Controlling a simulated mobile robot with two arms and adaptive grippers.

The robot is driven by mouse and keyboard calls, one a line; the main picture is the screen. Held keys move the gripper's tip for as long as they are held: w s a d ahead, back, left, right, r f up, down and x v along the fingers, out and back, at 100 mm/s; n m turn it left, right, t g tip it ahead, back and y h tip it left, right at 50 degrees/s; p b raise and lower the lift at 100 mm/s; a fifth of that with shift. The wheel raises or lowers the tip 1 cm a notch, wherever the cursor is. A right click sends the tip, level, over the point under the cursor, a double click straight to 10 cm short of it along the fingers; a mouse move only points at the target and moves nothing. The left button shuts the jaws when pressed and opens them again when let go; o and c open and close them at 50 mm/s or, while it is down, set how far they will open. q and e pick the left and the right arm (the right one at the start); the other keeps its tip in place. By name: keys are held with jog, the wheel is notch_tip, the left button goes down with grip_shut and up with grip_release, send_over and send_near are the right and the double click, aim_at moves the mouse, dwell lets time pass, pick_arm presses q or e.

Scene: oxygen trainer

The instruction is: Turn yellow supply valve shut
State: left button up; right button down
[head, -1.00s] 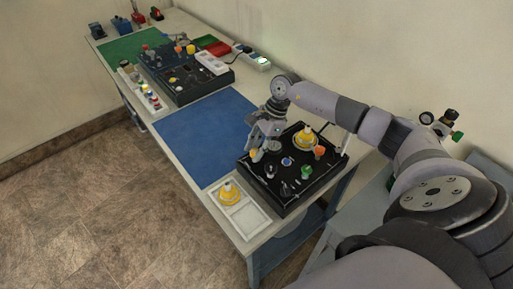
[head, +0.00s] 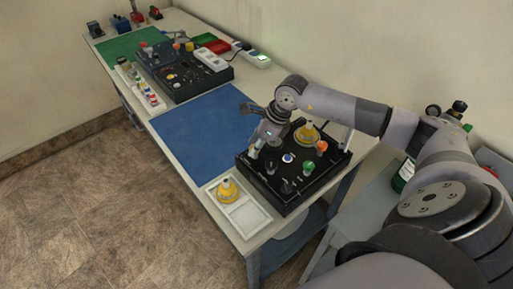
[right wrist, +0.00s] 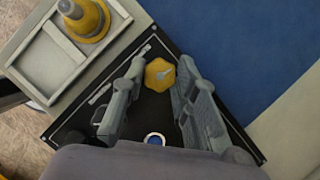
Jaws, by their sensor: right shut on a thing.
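The yellow supply valve (right wrist: 160,75) is a faceted yellow knob with a pale mark on top, at the edge of the black panel (right wrist: 75,133) in the right wrist view. My right gripper (right wrist: 163,68) has one finger on each side of it and is shut on it. In the head view my right gripper (head: 257,150) reaches down to the left edge of the black panel (head: 300,193) and hides the yellow knob. My left gripper is in neither view.
A white tray (head: 246,219) holds another yellow fitting (head: 227,190). The blue mat (head: 205,130) is clear.

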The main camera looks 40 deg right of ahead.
jog(key=m+b, duration=0.1)
jog(key=m, duration=0.1)
jog(key=m+h+b, duration=0.1)
jog(key=b, duration=0.1)
jog(key=shift+a+f+m+t, duration=0.1)
jog(key=shift+f+m+t, duration=0.05)
jog(key=shift+m+t, duration=0.2)
jog(key=m+h+b, duration=0.2)
jog(key=m+b, duration=0.3)
jog(key=shift+a+m, duration=0.15)
jog(key=shift+m, duration=0.1)
jog(key=m+h+b, duration=0.1)
jog(key=m+b, duration=0.1)
jog(key=m, duration=0.1)
jog(key=shift+h, duration=0.4)
jog(key=shift+a+r+m+h+b, duration=0.15)
jog(key=shift+m+h+b, duration=0.15)
jog(key=shift+m, duration=0.6)
jog(key=shift+d+r+m+h+b, duration=0.15)
jog(key=shift+m+b, duration=0.25)
jog(key=shift+m, duration=0.5)
jog(key=shift+m+g, duration=0.3)
jog(key=shift+g, duration=0.15)
jog(key=c, duration=1.3)
grip_release()
jog(key=shift+a+f, duration=0.1)
